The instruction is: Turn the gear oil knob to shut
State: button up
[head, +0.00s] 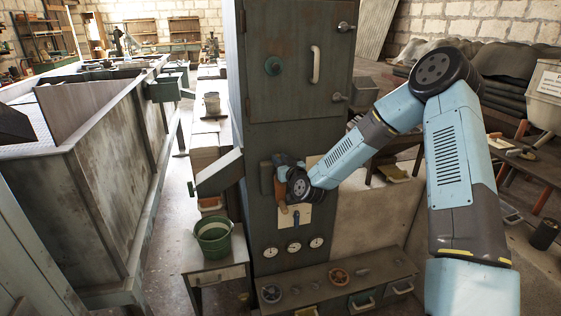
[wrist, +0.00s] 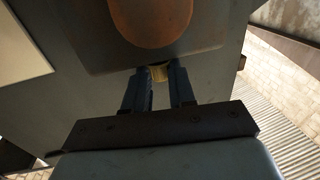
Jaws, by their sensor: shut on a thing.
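In the wrist view, my gripper (wrist: 159,88) has its two dark fingers shut on a small brass-coloured piece, which I take to be the gear oil knob (wrist: 158,72). Only its upper edge shows between the fingertips. In the head view, my gripper (head: 281,163) reaches the front of the tall grey cabinet (head: 290,225), at a panel about halfway up. My wrist hides the knob in that view. How far the knob is turned cannot be seen.
A rusty orange-brown rounded part (wrist: 152,20) is just above the knob in the wrist view. Gauges (head: 293,248) and a shelf of parts (head: 335,285) are lower on the cabinet. A green bucket (head: 212,240) stands on a small table at left.

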grip_shut()
jog(key=shift+d+y, duration=0.1)
jog(key=shift+y, duration=0.4)
jog(key=shift+w+d+n+g+y, duration=0.15)
jog(key=shift+n+g+y, duration=0.9)
jog(key=shift+y, duration=0.1)
jog(key=shift+w+d+n+g+y, duration=0.15)
jog(key=shift+n+g+y, duration=0.9)
jog(key=shift+y, duration=0.1)
jog(key=o, duration=0.7)
grip_release()
jog(key=shift+o, duration=0.2)
jog(key=shift+d, duration=0.1)
jog(key=shift+m+t+h, duration=0.3)
jog(key=shift+t, duration=0.1)
